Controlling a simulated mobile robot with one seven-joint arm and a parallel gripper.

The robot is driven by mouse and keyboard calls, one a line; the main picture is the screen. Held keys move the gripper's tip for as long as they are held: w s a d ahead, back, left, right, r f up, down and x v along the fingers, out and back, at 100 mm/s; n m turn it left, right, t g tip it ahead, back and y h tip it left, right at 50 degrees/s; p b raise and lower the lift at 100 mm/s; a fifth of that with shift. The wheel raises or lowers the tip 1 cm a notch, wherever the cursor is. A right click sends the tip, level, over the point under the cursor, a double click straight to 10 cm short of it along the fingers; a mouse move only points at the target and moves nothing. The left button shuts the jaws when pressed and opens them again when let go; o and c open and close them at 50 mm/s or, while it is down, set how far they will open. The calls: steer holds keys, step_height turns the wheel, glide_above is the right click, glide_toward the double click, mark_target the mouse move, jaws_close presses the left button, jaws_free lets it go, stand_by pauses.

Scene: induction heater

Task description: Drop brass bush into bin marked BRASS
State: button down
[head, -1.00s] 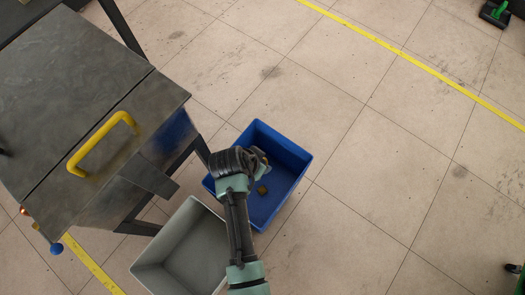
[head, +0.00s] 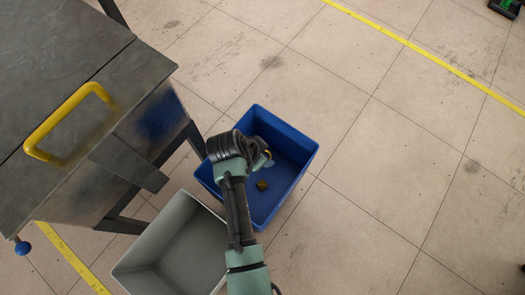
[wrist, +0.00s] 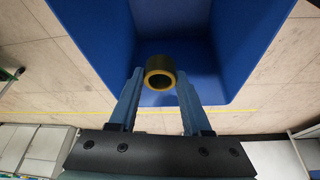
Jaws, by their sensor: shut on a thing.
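My gripper (head: 267,160) is over the blue bin (head: 297,172) in the head view, partly hidden behind my arm. In the wrist view, my gripper (wrist: 160,78) is shut on the brass bush (wrist: 160,84), a short yellow-brown ring held between the fingertips. The blue bin's walls (wrist: 88,35) rise around the view behind the bush. No BRASS marking is readable in these views.
A grey bin (head: 165,240) stands beside the blue bin, on its lower left. A dark metal bench (head: 70,110) with a yellow handle (head: 65,120) is at the left.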

steer(key=shift+f+b, duration=0.3)
steer(key=shift+f, duration=0.35)
steer(key=shift+c, duration=1.4)
jaws_free()
steer(key=p+v, duration=0.4)
steer(key=v, duration=0.9)
steer(key=shift+a, duration=0.1)
